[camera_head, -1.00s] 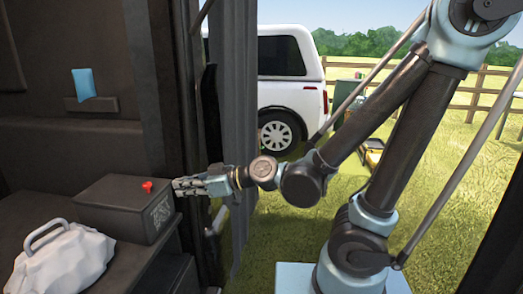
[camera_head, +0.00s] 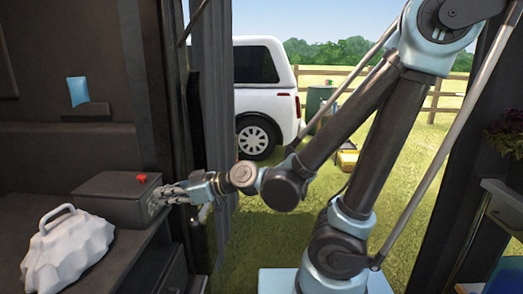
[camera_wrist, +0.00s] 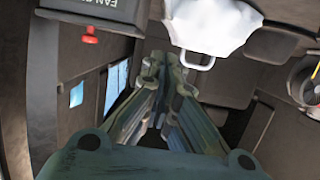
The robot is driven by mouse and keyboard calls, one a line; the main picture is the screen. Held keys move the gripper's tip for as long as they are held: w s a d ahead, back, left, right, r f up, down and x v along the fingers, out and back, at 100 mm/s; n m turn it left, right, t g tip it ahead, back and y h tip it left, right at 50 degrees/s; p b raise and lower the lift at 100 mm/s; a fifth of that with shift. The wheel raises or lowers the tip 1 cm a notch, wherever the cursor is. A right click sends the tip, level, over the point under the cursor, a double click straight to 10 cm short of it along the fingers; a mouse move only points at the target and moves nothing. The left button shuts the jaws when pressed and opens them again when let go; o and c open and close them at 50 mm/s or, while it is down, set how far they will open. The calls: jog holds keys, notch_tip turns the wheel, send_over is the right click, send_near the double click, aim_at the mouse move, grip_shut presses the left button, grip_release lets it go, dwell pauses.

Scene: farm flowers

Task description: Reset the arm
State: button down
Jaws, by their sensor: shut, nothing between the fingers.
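My arm reaches left across the head view, bent at its elbow. My gripper (camera_head: 172,192) is shut and empty, at the right end of a dark box (camera_head: 112,205) with a red knob (camera_head: 142,178) on top. I cannot tell whether the fingertips touch the box. In the wrist view my gripper's fingers (camera_wrist: 167,68) come together. The dark box (camera_wrist: 95,12), with partly readable lettering, and its red knob (camera_wrist: 91,36) show at the upper left there.
A white lumpy object with a handle (camera_head: 68,255) stands on the dark bench at the lower left. A dark door post (camera_head: 182,130) rises close behind my gripper. A white car (camera_head: 262,90) and open grass (camera_head: 250,235) lie outside. Purple flowers (camera_head: 505,135) stand at the right edge.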

jog(key=w+d+f+m+t+h, duration=0.2)
jog(key=w+d+f+m+h, duration=0.2)
jog(key=w+d, duration=0.5)
jog(key=w+d+f+m+t+h, duration=0.1)
jog(key=w+d+f+m+h, duration=0.35)
jog(key=d, duration=0.85)
jog(key=s+d+f+m+g+h, duration=0.1)
jog(key=s+d+m+h, duration=0.2)
jog(key=d, duration=0.9)
jog(key=s+d+f+m+g+h, duration=0.1)
jog(key=d+m, duration=0.4)
jog(key=d, duration=0.6)
jog(key=shift+s+d+f+h, duration=0.35)
jog(key=shift+s+f+h, duration=0.15)
jog(key=shift+s+h, duration=0.65)
